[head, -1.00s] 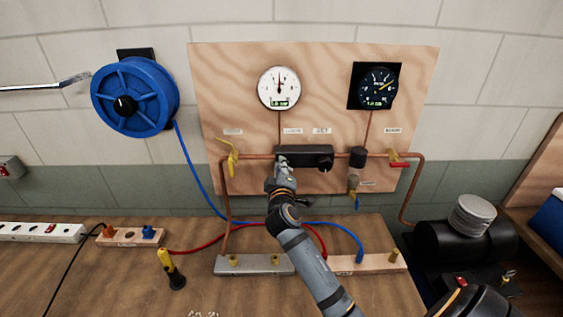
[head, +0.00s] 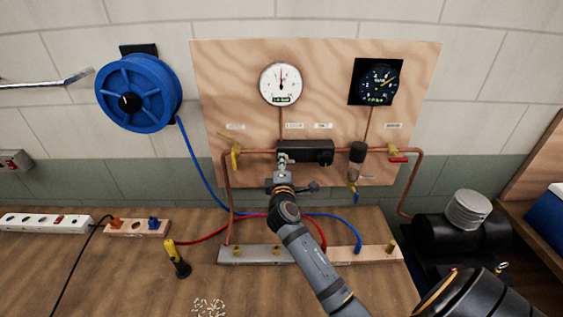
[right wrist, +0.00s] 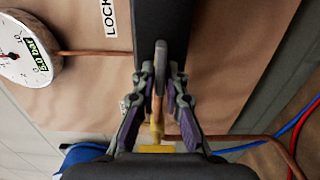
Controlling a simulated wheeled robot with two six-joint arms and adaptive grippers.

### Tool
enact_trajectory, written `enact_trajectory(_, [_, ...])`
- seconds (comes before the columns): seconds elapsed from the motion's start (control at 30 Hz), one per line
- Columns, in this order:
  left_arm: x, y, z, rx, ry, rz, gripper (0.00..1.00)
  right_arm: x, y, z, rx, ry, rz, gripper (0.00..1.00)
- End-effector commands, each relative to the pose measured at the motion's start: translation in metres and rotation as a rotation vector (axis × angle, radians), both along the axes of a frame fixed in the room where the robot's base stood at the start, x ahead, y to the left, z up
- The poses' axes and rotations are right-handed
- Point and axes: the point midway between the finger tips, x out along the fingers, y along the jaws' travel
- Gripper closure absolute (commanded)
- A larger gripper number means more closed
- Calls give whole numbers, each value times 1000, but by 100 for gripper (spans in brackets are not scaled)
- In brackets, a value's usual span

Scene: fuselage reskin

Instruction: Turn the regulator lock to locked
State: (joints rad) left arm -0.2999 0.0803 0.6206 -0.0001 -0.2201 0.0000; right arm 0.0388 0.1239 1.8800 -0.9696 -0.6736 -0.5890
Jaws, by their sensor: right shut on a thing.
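The black regulator block (head: 305,150) sits on the copper pipe in the middle of the wooden panel, with a dark knob at its right end. My right gripper (head: 283,160) is at the block's lower left. In the right wrist view its fingers (right wrist: 160,75) are shut on the thin lock lever (right wrist: 160,52), in front of the black block (right wrist: 162,20). A label reading "LOCK" (right wrist: 110,17) shows beside the block; the rest is cut off. The fingers hide part of the lever, so I cannot read its position. My left gripper is out of view.
A white gauge (head: 281,84) and a dark gauge (head: 377,81) are above the block. A yellow valve handle (head: 236,156) is left, a red one (head: 398,159) right. Hoses and a manifold (head: 250,255) lie on the bench below. A blue reel (head: 138,92) hangs left.

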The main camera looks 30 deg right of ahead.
Motion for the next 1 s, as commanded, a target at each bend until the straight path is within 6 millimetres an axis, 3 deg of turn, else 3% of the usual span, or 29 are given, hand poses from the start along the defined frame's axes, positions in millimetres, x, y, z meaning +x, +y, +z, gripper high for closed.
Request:
enact_trajectory(0.33, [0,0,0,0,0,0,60,0,0,2,-4,-1,-1,100])
enact_trajectory(0.37, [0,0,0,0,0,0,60,0,0,2,-4,-1,-1,87])
enact_trajectory(0.5, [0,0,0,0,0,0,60,0,0,1,-3,-2,-1,68])
enact_trajectory(0.83, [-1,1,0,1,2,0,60,-3,2,0,-1,1,0,68])
enact_trajectory(1.0, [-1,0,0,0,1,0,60,-28,17,-1,3,2,0,68])
